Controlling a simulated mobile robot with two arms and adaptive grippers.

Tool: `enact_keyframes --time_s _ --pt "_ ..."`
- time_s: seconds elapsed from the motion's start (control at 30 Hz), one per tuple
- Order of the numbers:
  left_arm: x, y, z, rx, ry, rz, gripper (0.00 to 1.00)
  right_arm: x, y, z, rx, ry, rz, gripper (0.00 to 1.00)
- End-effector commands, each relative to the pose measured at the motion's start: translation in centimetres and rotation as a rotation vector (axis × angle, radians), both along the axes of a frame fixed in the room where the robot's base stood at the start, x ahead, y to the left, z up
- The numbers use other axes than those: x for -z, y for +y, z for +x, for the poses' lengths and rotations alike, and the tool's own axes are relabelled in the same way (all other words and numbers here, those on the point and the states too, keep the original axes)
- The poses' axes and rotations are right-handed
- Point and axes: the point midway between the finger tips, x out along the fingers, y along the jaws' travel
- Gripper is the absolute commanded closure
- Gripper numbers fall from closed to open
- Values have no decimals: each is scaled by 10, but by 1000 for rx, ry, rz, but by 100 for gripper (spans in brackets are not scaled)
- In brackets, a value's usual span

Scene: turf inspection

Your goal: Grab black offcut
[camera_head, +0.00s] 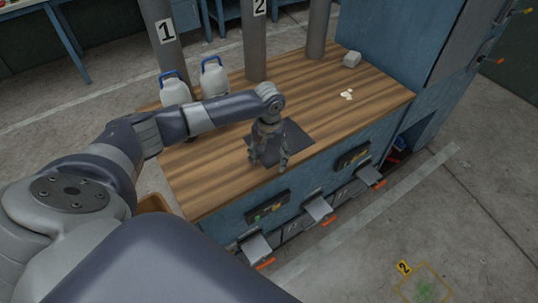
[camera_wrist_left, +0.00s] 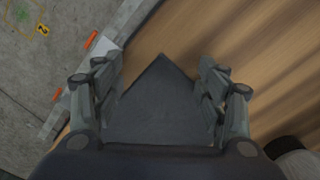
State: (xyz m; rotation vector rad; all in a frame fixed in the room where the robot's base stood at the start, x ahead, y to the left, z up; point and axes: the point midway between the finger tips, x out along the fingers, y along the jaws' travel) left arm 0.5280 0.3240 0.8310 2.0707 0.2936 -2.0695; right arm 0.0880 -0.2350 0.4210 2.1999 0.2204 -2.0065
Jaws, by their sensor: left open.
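The black offcut (camera_head: 294,140) is a flat dark piece lying on the wooden top of the workbench (camera_head: 210,180), near its front edge. My left gripper (camera_head: 268,163) points down over the offcut and hides part of it. In the left wrist view the offcut (camera_wrist_left: 160,105) lies between the two open fingers (camera_wrist_left: 160,88), with one corner pointing away. The fingers look empty. I cannot tell how far above the bench top they are. My right gripper is in neither view.
Two white jugs with blue handles (camera_head: 175,92) stand at the back left of the bench by grey posts (camera_head: 254,45). A grey block (camera_head: 352,59) and pale scraps (camera_head: 346,95) lie at the right. Small trays (camera_head: 318,208) jut from the bench front.

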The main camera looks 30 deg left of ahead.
Motion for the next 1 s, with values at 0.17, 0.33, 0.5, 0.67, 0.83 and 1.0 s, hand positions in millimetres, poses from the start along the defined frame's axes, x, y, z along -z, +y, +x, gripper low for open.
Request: enact_keyframes --time_s 0.17,0.33,0.5,0.67,0.83,1.0 --pt "0 0 0 0 0 0 33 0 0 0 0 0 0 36" --pt "4 0 0 0 1 0 33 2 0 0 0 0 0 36" --pt "5 0 0 0 0 0 43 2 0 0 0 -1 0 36" --pt "6 0 -1 1 2 -1 62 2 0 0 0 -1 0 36" --pt "7 -1 -2 2 5 -1 81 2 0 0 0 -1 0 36" --pt "8 -2 -2 2 7 -2 100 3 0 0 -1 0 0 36"
